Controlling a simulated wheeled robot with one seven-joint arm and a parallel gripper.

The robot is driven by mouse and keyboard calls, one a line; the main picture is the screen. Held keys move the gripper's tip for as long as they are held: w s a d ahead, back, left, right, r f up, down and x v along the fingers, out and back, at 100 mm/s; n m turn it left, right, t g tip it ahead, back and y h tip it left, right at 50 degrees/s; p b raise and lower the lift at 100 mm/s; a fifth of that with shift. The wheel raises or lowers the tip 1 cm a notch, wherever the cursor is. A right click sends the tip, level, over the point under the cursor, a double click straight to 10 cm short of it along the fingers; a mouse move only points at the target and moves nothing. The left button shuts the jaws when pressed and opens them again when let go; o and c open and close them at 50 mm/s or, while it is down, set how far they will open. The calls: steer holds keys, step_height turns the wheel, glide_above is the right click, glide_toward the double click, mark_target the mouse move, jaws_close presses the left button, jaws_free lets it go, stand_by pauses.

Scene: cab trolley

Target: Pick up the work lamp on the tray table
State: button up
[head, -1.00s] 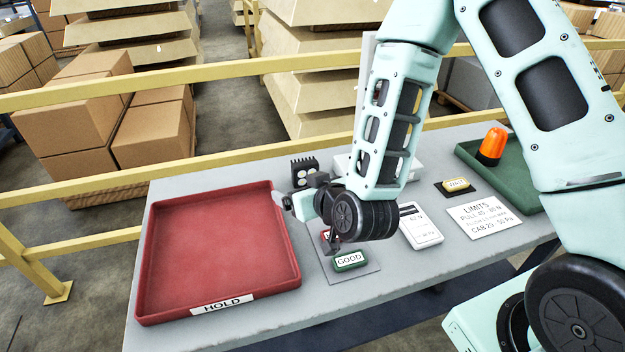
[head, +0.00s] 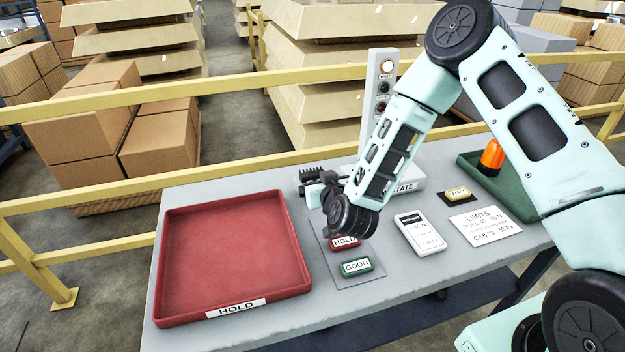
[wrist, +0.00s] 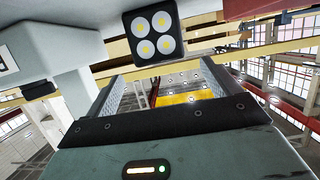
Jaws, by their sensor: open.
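The work lamp is a small black finned block (head: 309,173) at the back of the grey table (head: 240,178), behind the right rear corner of the red tray. My gripper (head: 316,190) is just in front of it in the head view and hides its lower part. In the wrist view the lamp's face with four round lights (wrist: 152,32) shows above and between my fingertips. My gripper (wrist: 160,74) is open, with nothing between the fingers. I cannot tell how wide the gap to the lamp is.
The red HOLD tray (head: 307,282) lies left. A control post (head: 379,75) on a grey base stands right of the lamp. HOLD (head: 344,243) and GOOD (head: 356,266) blocks, a white meter (head: 420,234) and a green tray (head: 520,196) with an orange beacon (head: 491,155) are nearby. A yellow rail (head: 100,183) runs behind.

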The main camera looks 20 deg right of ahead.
mark_target(313, 172)
steer(key=shift+p+x, duration=0.55)
steer(key=shift+x, duration=2.6)
steer(key=c, duration=1.2)
steer(key=shift+c, duration=0.5)
